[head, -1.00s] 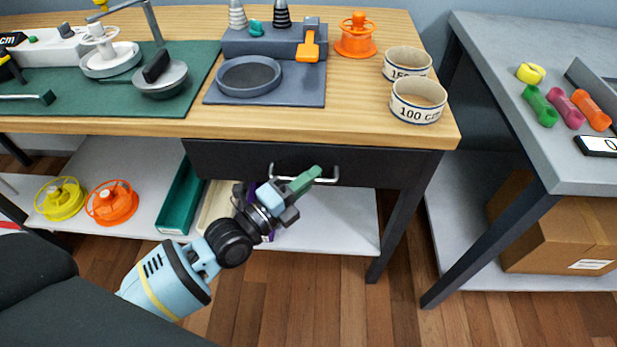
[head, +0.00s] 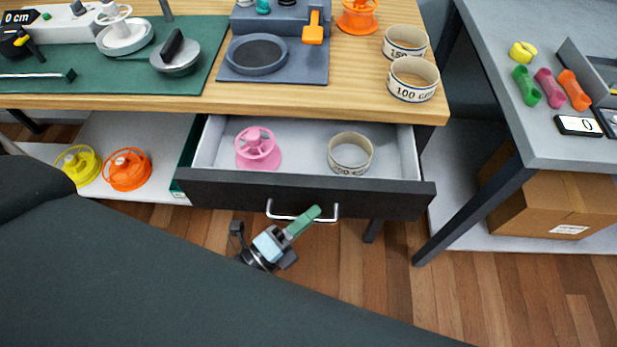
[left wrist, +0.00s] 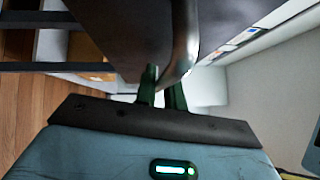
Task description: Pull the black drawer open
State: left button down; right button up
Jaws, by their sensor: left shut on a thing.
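The black drawer (head: 380,199) under the wooden bench is pulled out, and its pale inside shows in the head view. A pink spool (head: 258,150) and a white ring marked with lettering (head: 350,154) sit in it. Its silver bar handle (head: 283,217) is on the front face. My left gripper (head: 308,217) is shut on the handle, its green fingers at the bar's right part. In the left wrist view the handle (left wrist: 184,45) runs down between the green fingers (left wrist: 161,88). My right gripper is not in view.
The wooden bench top (head: 360,75) bears two more rings (head: 413,80), a grey stand and a green mat (head: 120,75). A grey table (head: 520,130) stands at the right, with a cardboard box (head: 560,205) below. Yellow and orange spools (head: 127,170) lie on the lower shelf.

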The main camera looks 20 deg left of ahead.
pick_arm(q)
jog(key=s+d+p, duration=0.1)
jog(key=s+d, duration=0.1)
jog(key=s, duration=0.6)
jog(key=shift+d, duration=0.15)
jog(key=c, duration=1.5)
grip_release()
jog(key=v, duration=0.7)
jog(key=shift+s, duration=0.35)
jog(key=shift+f, duration=0.1)
